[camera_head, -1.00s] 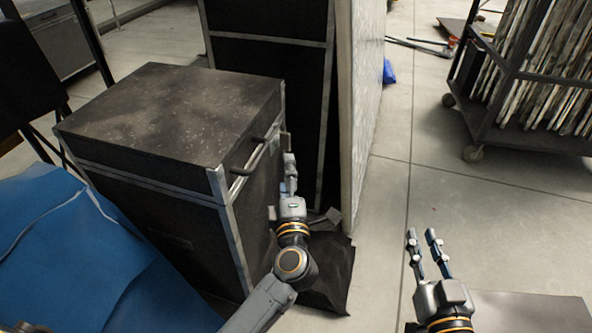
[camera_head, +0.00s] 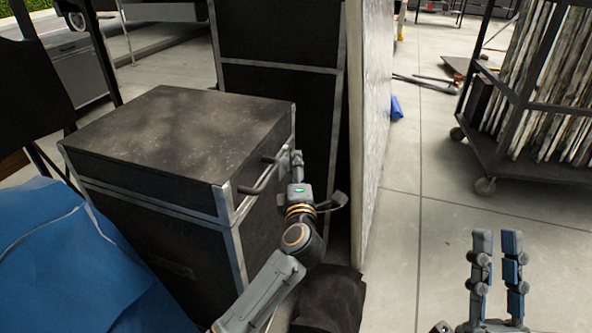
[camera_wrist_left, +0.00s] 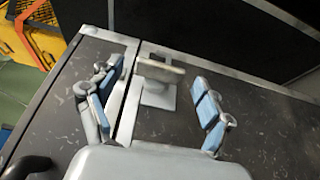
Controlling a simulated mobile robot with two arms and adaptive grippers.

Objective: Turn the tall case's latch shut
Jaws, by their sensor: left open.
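The near dark case (camera_head: 150,128) has metal edges and a lid seam; its right face carries a bar handle (camera_head: 262,176). My left gripper (camera_head: 297,163) is at that right face, beyond the handle. In the left wrist view, a pale metal latch (camera_wrist_left: 160,72) stands out from its plate beside the case's metal seam strip (camera_wrist_left: 128,100). The open left gripper (camera_wrist_left: 157,78) has one finger on each side of the latch, with visible gaps. In the head view the latch is hidden by the gripper. My right gripper (camera_head: 497,250) is open and empty above the floor.
A taller dark case (camera_head: 275,110) and a pale panel (camera_head: 372,130) stand close behind my left gripper. Blue cloth (camera_head: 70,255) lies at the left. A wheeled rack (camera_head: 530,120) stands at the right.

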